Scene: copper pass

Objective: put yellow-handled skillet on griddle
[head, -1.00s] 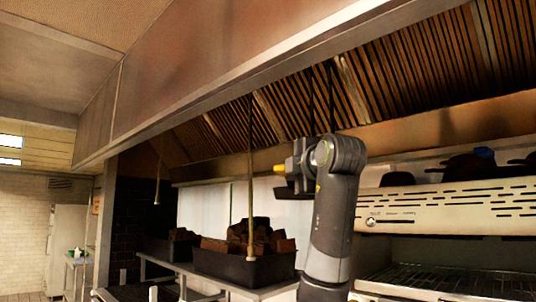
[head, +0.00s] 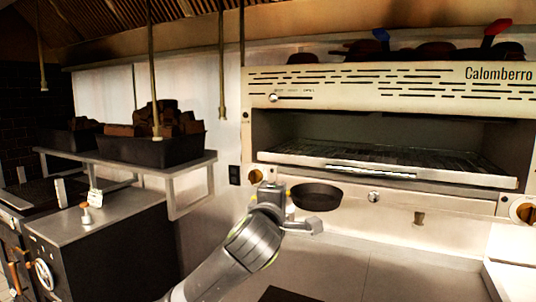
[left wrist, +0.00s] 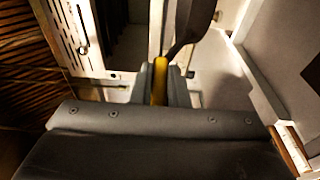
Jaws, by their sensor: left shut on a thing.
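My left gripper (head: 288,207) is shut on the yellow handle of a skillet and holds it in the air, in front of the lower front of the broiler. The skillet's dark round pan (head: 317,196) shows just right of the gripper in the head view. In the left wrist view the yellow handle (left wrist: 160,84) sits between the two jaws, and the dark pan (left wrist: 190,24) extends beyond them. A dark flat surface (head: 287,295) shows at the bottom edge of the head view; I cannot tell if it is the griddle. My right gripper is not in view.
A broiler (head: 380,80) with an open rack stands behind the skillet, with several dark pans on top. A shelf (head: 190,163) with dark bins of wood chunks is at left, above a steel counter (head: 75,228). A pale counter lies at the lower right.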

